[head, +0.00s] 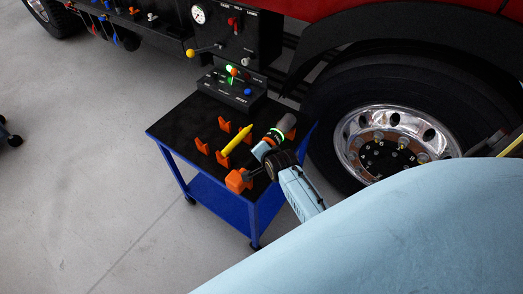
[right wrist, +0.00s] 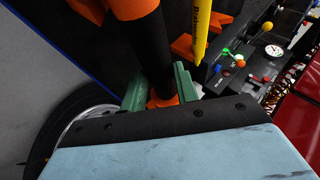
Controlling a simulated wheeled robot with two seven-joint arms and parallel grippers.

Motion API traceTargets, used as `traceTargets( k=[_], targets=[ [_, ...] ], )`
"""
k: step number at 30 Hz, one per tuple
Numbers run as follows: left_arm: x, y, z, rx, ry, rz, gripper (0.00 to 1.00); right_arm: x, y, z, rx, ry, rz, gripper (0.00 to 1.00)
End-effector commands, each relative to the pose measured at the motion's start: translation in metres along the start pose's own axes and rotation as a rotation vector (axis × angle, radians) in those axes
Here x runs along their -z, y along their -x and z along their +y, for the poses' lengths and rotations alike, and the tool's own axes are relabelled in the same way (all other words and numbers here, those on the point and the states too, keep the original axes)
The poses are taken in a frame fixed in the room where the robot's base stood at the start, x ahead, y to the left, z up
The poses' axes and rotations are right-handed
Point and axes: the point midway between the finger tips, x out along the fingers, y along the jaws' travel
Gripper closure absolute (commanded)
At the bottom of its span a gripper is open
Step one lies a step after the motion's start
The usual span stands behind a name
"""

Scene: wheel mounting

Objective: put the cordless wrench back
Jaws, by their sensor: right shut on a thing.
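The cordless wrench, with its orange end (head: 238,181) and black handle, is at the front right of the cart top in the head view. Its black handle (right wrist: 152,50) runs down between the green fingers in the right wrist view, with orange at both ends. My right gripper (right wrist: 161,92) is shut on this handle. In the head view my right arm reaches in from the lower right and hides part of the wrench. I cannot tell whether the wrench touches the cart top (head: 174,128). My left gripper is not in view.
Several orange holders (head: 223,157) stand on the cart, with a yellow tool (head: 236,141) among them, close to my right gripper. A black control box (head: 232,90) is at the cart's back. The truck wheel (head: 395,140) is close on the right. Open floor (head: 90,150) lies left.

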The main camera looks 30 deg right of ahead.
Motion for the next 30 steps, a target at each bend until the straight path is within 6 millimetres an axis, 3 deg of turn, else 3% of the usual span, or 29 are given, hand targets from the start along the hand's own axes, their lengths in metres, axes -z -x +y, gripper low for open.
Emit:
traceTargets(
  k=[17,18,21,24,30],
  targets=[
    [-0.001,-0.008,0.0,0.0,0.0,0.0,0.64,-0.002,-0.008,0.003,0.01,-0.001,0.004,1.0],
    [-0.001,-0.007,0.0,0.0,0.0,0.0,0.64,-0.002,-0.008,0.003,0.01,-0.001,0.004,0.67],
    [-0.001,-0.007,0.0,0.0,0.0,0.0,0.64,-0.002,-0.007,0.003,0.008,-0.001,0.004,0.54],
    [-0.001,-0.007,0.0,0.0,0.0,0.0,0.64,-0.002,-0.008,0.004,0.006,-0.001,0.003,0.44],
    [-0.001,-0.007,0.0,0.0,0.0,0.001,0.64,-0.005,-0.008,0.011,-0.008,0.0,-0.003,0.44]
  ],
)
